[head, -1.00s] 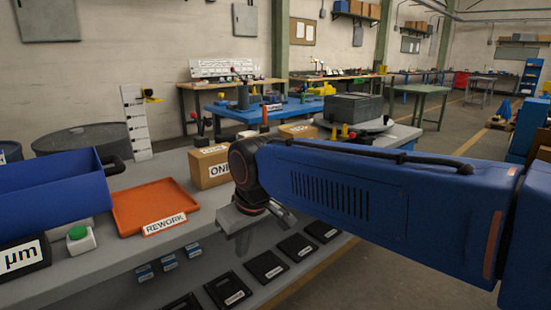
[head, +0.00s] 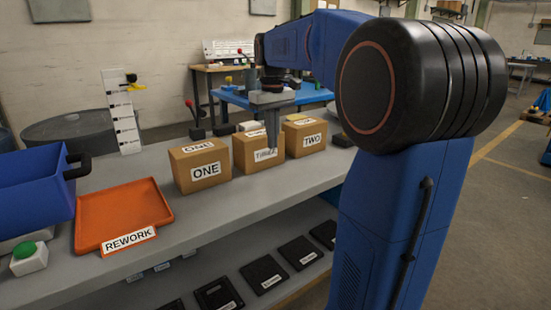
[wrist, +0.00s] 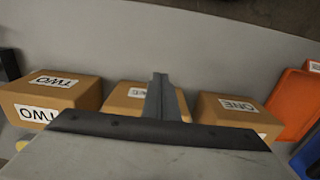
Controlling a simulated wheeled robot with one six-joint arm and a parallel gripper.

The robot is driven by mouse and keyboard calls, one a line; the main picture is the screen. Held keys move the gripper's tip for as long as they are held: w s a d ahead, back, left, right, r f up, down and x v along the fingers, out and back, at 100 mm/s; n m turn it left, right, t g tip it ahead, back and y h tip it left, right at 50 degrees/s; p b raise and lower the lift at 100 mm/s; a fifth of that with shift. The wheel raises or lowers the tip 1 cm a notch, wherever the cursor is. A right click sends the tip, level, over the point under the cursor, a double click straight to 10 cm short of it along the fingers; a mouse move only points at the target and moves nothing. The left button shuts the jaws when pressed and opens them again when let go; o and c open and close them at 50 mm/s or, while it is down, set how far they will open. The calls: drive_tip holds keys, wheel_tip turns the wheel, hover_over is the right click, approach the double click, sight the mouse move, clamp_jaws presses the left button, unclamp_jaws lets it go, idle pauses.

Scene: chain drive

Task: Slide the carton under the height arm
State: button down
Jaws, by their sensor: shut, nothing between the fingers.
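Three brown cartons stand in a row on the grey bench: ONE (head: 198,173) at left, THREE (head: 247,157) in the middle, and TWO (head: 306,143) at right. The height arm is a white marked post (head: 121,112) with a small yellow and black pointer (head: 136,86), left of the cartons. My gripper (head: 272,146) is shut and empty, pointing down at carton THREE and overlapping its label. Whether it touches is unclear. In the wrist view, my shut fingers (wrist: 160,88) cover part of the middle carton (wrist: 130,95), with TWO (wrist: 48,97) left and ONE (wrist: 235,113) right.
An orange REWORK tray (head: 120,208) lies left of carton ONE, with a blue bin (head: 35,190) and a green button (head: 26,251) beyond it. The bench strip in front of the cartons is clear. Black labelled plates (head: 264,273) lie on the lower shelf.

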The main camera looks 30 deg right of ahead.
sight(267, 172)
drive_tip(key=f, duration=1)
drive_tip(key=shift+w+d, duration=0.15)
drive_tip(key=shift+d, duration=0.2)
drive_tip(key=shift+w, duration=1.05)
drive_tip(key=shift+w+a, duration=0.1)
drive_tip(key=shift+w, duration=0.9)
drive_tip(key=shift+r, duration=0.1)
drive_tip(key=w, duration=1.7)
drive_tip(key=shift+w+a, duration=0.2)
drive_tip(key=shift+a, duration=0.05)
